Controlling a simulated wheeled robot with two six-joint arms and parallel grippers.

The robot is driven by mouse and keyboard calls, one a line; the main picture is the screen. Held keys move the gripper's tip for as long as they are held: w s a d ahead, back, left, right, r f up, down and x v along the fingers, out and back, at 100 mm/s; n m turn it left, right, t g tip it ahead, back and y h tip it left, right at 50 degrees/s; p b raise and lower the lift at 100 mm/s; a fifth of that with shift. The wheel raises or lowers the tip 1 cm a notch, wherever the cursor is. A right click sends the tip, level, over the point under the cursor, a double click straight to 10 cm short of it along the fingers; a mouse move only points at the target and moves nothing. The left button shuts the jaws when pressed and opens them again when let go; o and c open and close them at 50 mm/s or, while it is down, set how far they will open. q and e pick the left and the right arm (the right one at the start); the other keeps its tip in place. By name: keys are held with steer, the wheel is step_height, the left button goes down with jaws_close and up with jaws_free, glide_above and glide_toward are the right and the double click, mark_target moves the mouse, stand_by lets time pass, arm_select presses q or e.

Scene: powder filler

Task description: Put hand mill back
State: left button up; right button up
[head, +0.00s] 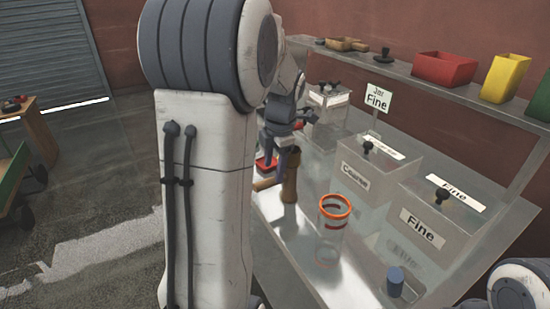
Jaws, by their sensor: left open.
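A brown wooden cylinder (290,178), which looks like the hand mill, stands upright on the grey worktable (285,245), behind a clear jar. A short light-brown piece shows at its left side; I cannot tell if it is its handle. My left gripper (281,138) is open, just above and around the level of the cylinder's top. Whether it touches the cylinder is unclear. My large left arm hides the table's left part. My right gripper is out of view.
A clear jar with an orange rim (334,208) stands in front of the cylinder. Clear bins labelled Coarse (357,178) and Fine (423,226) stand right. A blue cylinder (395,281) is near the front. A shelf (415,80) behind holds red and yellow bins.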

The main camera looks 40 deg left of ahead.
arm_select(q)
steer(key=shift+s+d+r, duration=0.1)
steer(key=shift+d+r, duration=0.05)
steer(key=shift+r, duration=0.6)
steer(key=shift+d+r, duration=0.1)
steer(key=shift+r, duration=0.65)
